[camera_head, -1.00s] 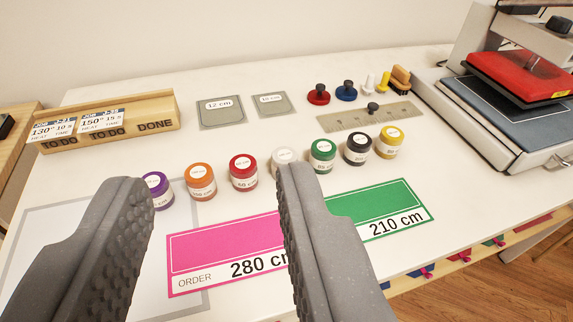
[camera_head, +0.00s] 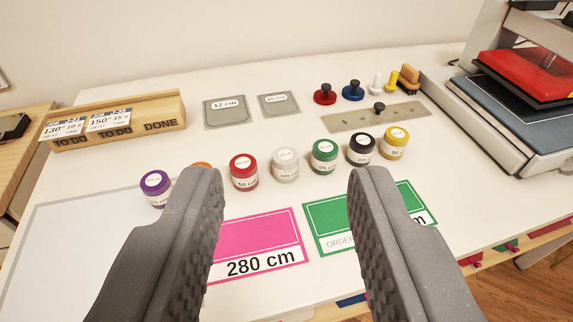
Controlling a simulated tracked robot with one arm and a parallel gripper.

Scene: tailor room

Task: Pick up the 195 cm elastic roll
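Several small elastic rolls with white lids stand upright in a row on the white table: purple (camera_head: 156,189), orange, red (camera_head: 244,172), white (camera_head: 286,163), green (camera_head: 324,156), black (camera_head: 361,149) and yellow (camera_head: 394,143). Their labels are too small to read surely, so I cannot tell which one is 195 cm. My gripper (camera_head: 288,180) is open and empty, its fingertips in front of the row. The white roll shows between the fingers, with red and green to either side. The left finger hides most of the orange roll.
A pink 280 cm card (camera_head: 258,247) and a green card (camera_head: 330,235) lie in front of the row. Behind are a metal ruler (camera_head: 350,121), stamps and grey templates (camera_head: 224,113). A wooden card rack (camera_head: 165,109) stands left, a heat press (camera_head: 520,110) right.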

